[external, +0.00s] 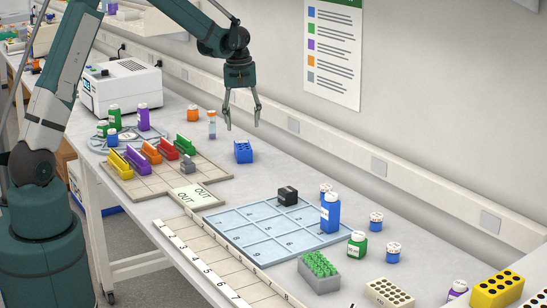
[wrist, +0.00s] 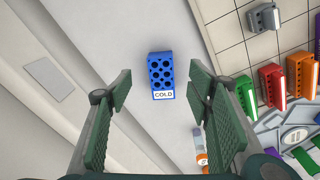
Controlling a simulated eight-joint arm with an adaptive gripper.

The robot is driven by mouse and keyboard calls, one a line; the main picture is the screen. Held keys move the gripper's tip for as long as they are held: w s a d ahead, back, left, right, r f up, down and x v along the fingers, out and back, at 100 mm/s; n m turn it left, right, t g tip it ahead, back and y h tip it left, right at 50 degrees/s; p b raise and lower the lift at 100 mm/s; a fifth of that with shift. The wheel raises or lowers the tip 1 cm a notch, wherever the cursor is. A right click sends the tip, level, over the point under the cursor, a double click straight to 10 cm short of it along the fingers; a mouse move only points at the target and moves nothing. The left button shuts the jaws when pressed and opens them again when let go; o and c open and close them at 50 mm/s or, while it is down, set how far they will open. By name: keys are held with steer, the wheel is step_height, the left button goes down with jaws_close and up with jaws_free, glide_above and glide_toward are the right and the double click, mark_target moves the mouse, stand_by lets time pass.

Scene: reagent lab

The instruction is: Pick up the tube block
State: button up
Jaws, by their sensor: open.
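A blue tube block (external: 243,152) with round holes in its top stands on the grey bench, just right of the coloured racks. In the wrist view the blue block (wrist: 161,72) lies ahead between my fingers, its white COLD label facing the near side. Its holes look empty. My gripper (external: 243,127) hangs pointing down above the bench, near the block and apart from it. In the wrist view my gripper (wrist: 161,88) has its two fingers wide open with nothing between them.
A beige grid board (external: 120,188) holds coloured racks. A blue numbered grid (external: 228,227) holds a black block (external: 287,195).

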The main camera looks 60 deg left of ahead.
steer(key=n+p, duration=0.1)
steer(key=p, duration=0.1)
glide_above(243, 145)
steer(key=shift+g, duration=0.4)
step_height(243, 145, down, 5)
steer(key=shift+s, duration=0.1)
steer(key=shift+f, duration=1.3)
steer(key=shift+f, duration=2.6)
steer(key=shift+c, duration=0.5)
steer(key=c, duration=1.1)
